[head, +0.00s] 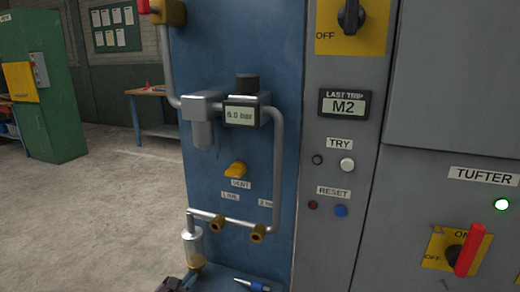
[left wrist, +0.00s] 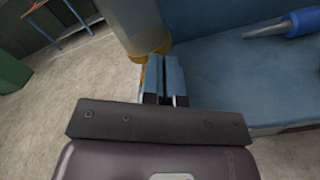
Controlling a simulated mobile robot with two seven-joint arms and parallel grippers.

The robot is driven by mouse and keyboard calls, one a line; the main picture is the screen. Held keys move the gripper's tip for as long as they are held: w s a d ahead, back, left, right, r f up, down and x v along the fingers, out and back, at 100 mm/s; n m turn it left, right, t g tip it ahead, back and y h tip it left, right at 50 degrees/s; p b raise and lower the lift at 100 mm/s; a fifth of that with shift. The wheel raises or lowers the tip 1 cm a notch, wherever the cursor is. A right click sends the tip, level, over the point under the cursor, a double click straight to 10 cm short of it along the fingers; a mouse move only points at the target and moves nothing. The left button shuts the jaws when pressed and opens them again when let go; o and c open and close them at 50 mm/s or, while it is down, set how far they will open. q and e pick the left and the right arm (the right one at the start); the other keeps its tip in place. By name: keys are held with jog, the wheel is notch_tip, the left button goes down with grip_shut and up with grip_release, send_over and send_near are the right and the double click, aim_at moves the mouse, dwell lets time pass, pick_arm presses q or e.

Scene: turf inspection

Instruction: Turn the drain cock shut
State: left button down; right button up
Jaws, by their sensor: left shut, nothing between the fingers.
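A clear bowl (head: 193,245) with an amber-coloured lower end (head: 196,263) hangs from the pipe at the lower left of the blue panel. The bowl also shows in the left wrist view (left wrist: 135,22), with its amber end (left wrist: 152,42) just beyond my fingertips. A small yellow part (left wrist: 143,74) shows beside the left finger; it may be the drain cock, but its handle position cannot be told. My left gripper (left wrist: 165,65) is shut and empty, close under the bowl; contact cannot be told. In the head view only its dark edge (head: 185,282) shows. My right gripper is out of view.
A blue-handled tool (head: 252,285) lies on the blue ledge (left wrist: 215,75) right of the bowl. A yellow vent knob (head: 236,169), two brass fittings and grey pipes (head: 278,160) stick out above. A grey control cabinet (head: 335,225) stands right. The floor (head: 100,215) left is clear.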

pick_arm(q)
jog(key=shift+w+a, duration=0.1)
jog(key=shift+a, duration=0.35)
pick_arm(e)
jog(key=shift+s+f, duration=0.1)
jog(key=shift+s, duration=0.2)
pick_arm(q)
jog(key=shift+r+p, duration=0.35)
jog(key=shift+r, duration=0.1)
jog(key=shift+s+a, duration=0.15)
jog(key=shift+s, duration=0.55)
jog(key=shift+v, duration=2.25)
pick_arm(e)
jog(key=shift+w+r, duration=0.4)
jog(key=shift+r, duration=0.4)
